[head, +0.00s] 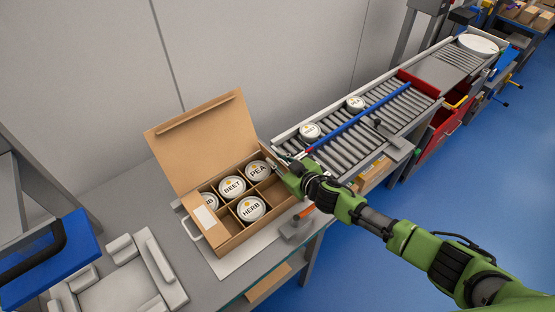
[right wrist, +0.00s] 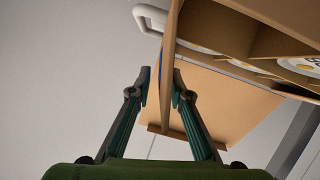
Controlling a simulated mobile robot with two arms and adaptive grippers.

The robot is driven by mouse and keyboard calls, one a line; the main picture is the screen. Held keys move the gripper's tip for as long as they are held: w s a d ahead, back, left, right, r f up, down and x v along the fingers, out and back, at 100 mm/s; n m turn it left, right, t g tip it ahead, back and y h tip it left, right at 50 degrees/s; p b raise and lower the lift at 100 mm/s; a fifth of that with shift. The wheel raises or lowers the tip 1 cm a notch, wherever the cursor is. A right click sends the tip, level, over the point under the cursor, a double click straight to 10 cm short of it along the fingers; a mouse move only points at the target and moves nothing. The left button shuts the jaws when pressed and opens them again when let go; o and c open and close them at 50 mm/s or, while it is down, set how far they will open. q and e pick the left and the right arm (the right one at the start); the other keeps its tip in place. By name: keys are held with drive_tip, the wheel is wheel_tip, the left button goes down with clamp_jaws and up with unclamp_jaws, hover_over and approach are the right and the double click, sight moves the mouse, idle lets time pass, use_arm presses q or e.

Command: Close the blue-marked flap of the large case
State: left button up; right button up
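The large case (head: 225,243) is an open brown cardboard box with dividers, on the grey bench. Its big back flap (head: 205,140) stands raised, leaning back; no blue mark shows on it. It also appears in the right wrist view (right wrist: 225,110). White-lidded tubs sit in the case: PEA (head: 258,171), BEET (head: 232,187), HERB (head: 251,208) and a partly hidden one. My right gripper (head: 283,165) is at the case's right side, near the back corner. In the right wrist view its fingers (right wrist: 161,82) are apart, with a thin brown panel (right wrist: 171,40) edge-on between or just beyond them. My left gripper is out of view.
A roller conveyor (head: 350,145) with two tubs runs off to the upper right. A grey block with an orange part (head: 300,222) sits at the bench's right edge. A grey wall stands behind.

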clamp_jaws()
drive_tip(key=shift+f, duration=0.1)
drive_tip(key=n+b, duration=0.1)
drive_tip(key=a+f+n+b, duration=0.1)
drive_tip(key=shift+s+t+h+b, duration=0.35)
drive_tip(key=shift+s+t+h, duration=0.05)
drive_tip(key=n+b, duration=0.1)
drive_tip(key=a+t+b, duration=0.1)
drive_tip(key=b, duration=0.1)
drive_tip(key=shift+s+f+n+h, duration=0.3)
drive_tip(key=shift+n+h, duration=0.1)
drive_tip(key=shift+s+a+n+t+b, duration=0.1)
drive_tip(key=shift+n+t+b, duration=0.2)
drive_tip(key=shift+n+b, duration=0.55)
drive_tip(key=shift+m, duration=0.25)
drive_tip(key=shift+o, duration=0.4)
unclamp_jaws()
